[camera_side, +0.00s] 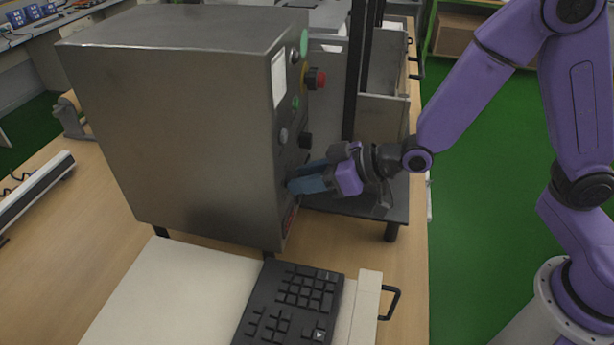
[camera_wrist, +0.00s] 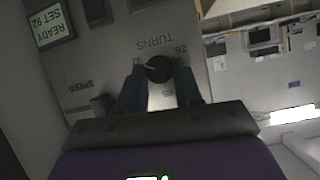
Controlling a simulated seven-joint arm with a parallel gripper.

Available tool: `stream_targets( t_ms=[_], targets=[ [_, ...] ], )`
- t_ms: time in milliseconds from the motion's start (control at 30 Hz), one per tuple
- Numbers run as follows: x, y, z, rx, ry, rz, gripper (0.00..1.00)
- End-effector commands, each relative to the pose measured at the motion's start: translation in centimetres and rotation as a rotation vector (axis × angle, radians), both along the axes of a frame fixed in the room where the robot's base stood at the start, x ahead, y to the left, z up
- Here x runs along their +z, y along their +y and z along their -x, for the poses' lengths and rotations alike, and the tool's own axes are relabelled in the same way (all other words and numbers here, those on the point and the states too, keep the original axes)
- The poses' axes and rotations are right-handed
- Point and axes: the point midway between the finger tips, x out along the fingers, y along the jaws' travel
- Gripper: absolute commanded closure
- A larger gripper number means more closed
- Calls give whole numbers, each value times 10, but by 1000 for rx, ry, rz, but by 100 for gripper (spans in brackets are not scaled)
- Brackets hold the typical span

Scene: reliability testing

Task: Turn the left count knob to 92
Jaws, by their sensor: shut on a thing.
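The count knob (camera_wrist: 159,68), a dark round knob marked TURNS, is between my two fingertips in the wrist view. My gripper (camera_wrist: 158,78) is shut on it. A pale pointer line on the knob points left, towards the printed 92; 28 is printed on the other side. The panel display (camera_wrist: 50,25) reads READY SET 92, upside down in this view. In the side view my gripper (camera_side: 292,186) reaches the front panel of the grey metal box (camera_side: 190,120) from the right, and its fingers hide the knob.
The panel also carries a red button (camera_side: 316,79) and a black knob (camera_side: 305,140) above my fingers. SPEED is printed beside the TURNS knob. A dark stand and metal bins are behind my gripper.

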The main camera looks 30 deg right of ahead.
Motion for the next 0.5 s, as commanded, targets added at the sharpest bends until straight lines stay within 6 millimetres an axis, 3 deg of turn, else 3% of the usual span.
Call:
stream_targets(
  t_ms=[33, 67, 100, 500],
  targets=[
    [0, 0, 0, -2, 2, -1, 96],
    [0, 0, 0, -2, 2, -2, 56],
    [0, 0, 0, -2, 2, -2, 43],
    [2, -2, 2, -1, 0, -1, 40]
  ],
)
